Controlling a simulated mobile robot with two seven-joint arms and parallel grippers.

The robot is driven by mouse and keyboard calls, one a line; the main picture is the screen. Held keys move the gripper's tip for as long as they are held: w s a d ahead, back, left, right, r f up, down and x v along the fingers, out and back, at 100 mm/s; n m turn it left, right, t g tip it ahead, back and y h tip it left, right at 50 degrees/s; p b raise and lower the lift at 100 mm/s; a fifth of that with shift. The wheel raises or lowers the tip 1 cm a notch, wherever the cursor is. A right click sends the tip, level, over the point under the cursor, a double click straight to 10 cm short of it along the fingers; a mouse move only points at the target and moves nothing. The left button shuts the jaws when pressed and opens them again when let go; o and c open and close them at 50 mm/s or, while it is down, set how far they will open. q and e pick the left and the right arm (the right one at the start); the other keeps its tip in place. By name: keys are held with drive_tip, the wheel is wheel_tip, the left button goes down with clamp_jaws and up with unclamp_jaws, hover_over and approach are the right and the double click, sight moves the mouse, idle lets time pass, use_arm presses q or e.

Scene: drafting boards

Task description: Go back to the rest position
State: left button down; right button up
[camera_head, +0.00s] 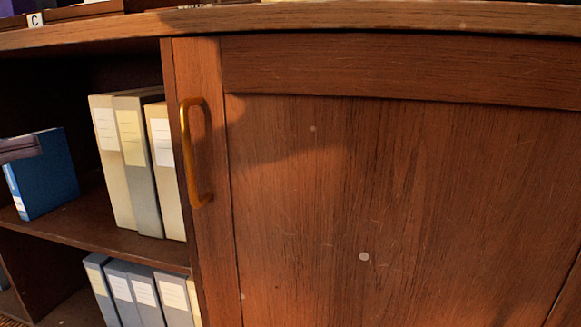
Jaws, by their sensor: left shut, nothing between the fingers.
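The dark end of my left gripper (28,147) enters at the left edge, in front of a blue binder (50,180) on the open shelf. Only a small part of it shows; it looks shut and holds nothing. Whether it touches the binder I cannot tell. My right gripper is not in view.
A wooden cabinet door (400,190) with a brass handle (188,150) fills the right side and looks shut. Beige and grey binders (133,165) stand on the upper shelf (90,225), grey ones (120,290) below. The worktop edge (380,17) runs along the top.

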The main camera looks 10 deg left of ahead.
use_arm(q)
drive_tip(key=w+d+r+n+y+p, duration=0.1)
drive_tip(key=d+r+n+y+p, duration=0.45)
drive_tip(key=p, duration=0.75)
drive_tip(key=d+r+n+y+p, duration=0.3)
drive_tip(key=r+n+y+p, duration=0.3)
drive_tip(key=r+n+p, duration=0.5)
drive_tip(key=s+d+r+n+g+p, duration=0.3)
drive_tip(key=s+d+r+g+p, duration=0.25)
drive_tip(key=s+r+p, duration=0.55)
drive_tip(key=s+d+r+n+g+p, duration=0.4)
drive_tip(key=s+d+p, duration=0.3)
drive_tip(key=s+p, duration=0.5)
wheel_tip(320, 180, up, 36)
drive_tip(key=w+m+g+p, duration=0.1)
drive_tip(key=w+p, duration=0.1)
drive_tip(key=p, duration=3.6)
drive_tip(key=shift+s, duration=0.1)
